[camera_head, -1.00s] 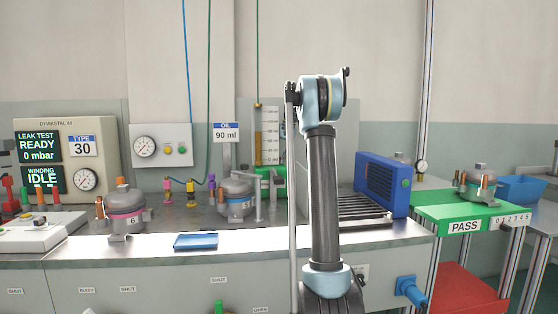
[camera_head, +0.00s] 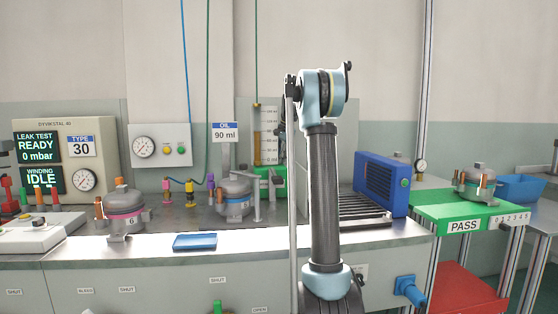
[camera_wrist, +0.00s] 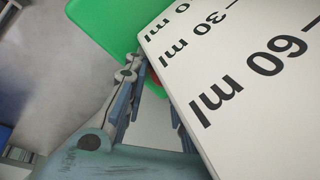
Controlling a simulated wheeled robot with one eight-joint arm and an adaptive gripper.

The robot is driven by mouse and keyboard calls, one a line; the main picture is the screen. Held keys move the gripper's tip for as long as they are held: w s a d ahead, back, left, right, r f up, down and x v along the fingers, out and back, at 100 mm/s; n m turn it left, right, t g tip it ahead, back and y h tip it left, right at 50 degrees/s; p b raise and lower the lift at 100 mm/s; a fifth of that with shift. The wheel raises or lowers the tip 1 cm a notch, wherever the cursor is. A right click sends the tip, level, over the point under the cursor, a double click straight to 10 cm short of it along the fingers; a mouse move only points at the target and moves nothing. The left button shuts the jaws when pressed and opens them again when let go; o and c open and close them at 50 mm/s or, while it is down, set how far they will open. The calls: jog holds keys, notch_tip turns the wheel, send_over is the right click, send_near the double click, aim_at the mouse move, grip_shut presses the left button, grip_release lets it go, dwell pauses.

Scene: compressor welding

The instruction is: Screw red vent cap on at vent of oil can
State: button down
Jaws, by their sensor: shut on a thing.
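My gripper (camera_wrist: 152,84) points at the can beside the board's edge. It is shut on a small red thing, the red vent cap (camera_wrist: 155,77), of which only a sliver shows between the fingertips. The vent is hidden, so I cannot tell whether the cap touches it. In the head view my arm hides most of the gripper.
The scale board lies very close to my right finger. Grey compressors (camera_head: 235,195) and (camera_head: 122,208) stand on the bench left of my arm. A blue box (camera_head: 382,183) stands right of it. A blue tray (camera_head: 195,241) lies at the front edge.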

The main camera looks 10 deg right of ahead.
jog(key=c, duration=1.2)
grip_release()
jog(key=shift+s+a+f, duration=0.1)
jog(key=shift+s+a, duration=0.1)
jog(key=shift+a, duration=0.15)
jog(key=shift+c, duration=0.2)
jog(key=v, duration=1.2)
jog(key=shift+w+d, duration=0.2)
jog(key=shift+d, duration=0.05)
